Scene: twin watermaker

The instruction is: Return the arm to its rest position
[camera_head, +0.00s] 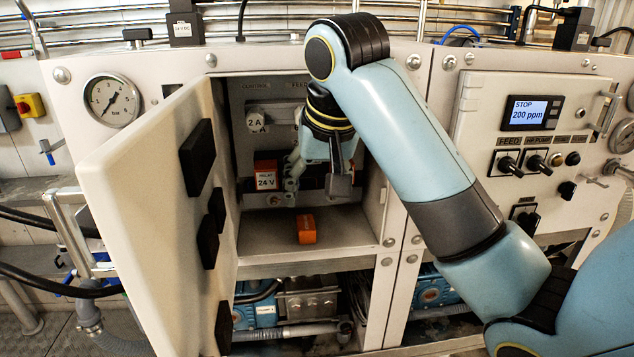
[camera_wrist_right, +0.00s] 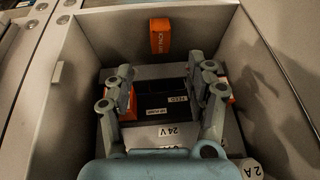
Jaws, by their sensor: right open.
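My right arm reaches into the open cabinet (camera_head: 340,215) from the right in the head view. My right gripper (camera_head: 318,180) is inside it, in front of the back panel. In the right wrist view my right gripper (camera_wrist_right: 160,88) has its fingers spread wide, with nothing held between them. My left gripper is not in view. An orange block (camera_head: 305,229) lies on the cabinet shelf, below and apart from my right gripper. It also shows in the wrist view (camera_wrist_right: 160,38). The wrist and fingers hide part of the back panel.
The cabinet door (camera_head: 155,215) stands open on the left, with black blocks on its inside. A red relay labelled 24 V (camera_head: 265,176) and a 2 A part (camera_head: 256,121) are left of the gripper. A control panel (camera_head: 480,115) with knobs is on the right.

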